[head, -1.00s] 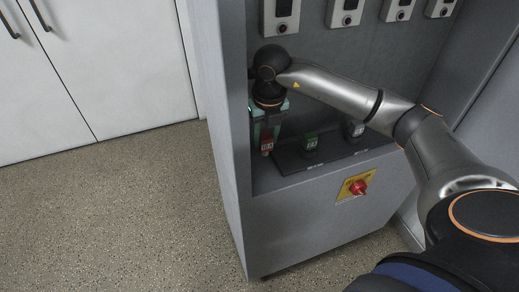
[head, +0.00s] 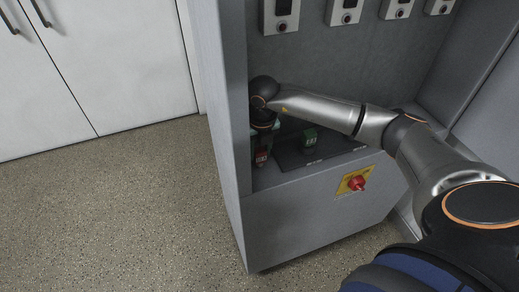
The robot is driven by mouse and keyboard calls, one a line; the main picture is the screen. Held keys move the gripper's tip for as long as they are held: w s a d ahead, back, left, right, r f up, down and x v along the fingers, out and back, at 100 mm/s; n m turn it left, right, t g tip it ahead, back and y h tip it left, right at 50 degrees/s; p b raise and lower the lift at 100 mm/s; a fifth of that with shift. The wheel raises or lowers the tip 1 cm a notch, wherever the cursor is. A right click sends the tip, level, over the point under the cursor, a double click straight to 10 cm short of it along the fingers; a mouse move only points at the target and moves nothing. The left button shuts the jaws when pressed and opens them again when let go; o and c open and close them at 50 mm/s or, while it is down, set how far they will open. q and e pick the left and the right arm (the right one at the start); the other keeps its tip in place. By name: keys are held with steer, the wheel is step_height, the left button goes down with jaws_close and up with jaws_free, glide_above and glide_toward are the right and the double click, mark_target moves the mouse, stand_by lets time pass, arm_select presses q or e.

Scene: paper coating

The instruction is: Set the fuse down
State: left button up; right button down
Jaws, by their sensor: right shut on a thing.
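A red fuse (head: 262,158) is at the left end of the shelf inside the grey cabinet. My right gripper (head: 263,148) points down from above and is shut on it; the wrist hides the fuse's upper part. The fuse is upright and low, at or just above the shelf; I cannot tell whether it touches. My left gripper is not in view.
The cabinet's left side wall (head: 228,120) is close beside my right gripper. A red rotary switch (head: 357,183) on a yellow plate is on the front panel. Several grey units (head: 345,10) hang on the back wall. My right arm crosses the cabinet opening.

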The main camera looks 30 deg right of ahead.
steer(key=shift+c, duration=2.1)
jaws_free()
step_height(320, 180, up, 12)
steer(key=s, duration=0.1)
steer(key=shift+s+a+b, duration=0.2)
steer(key=shift+b, duration=0.15)
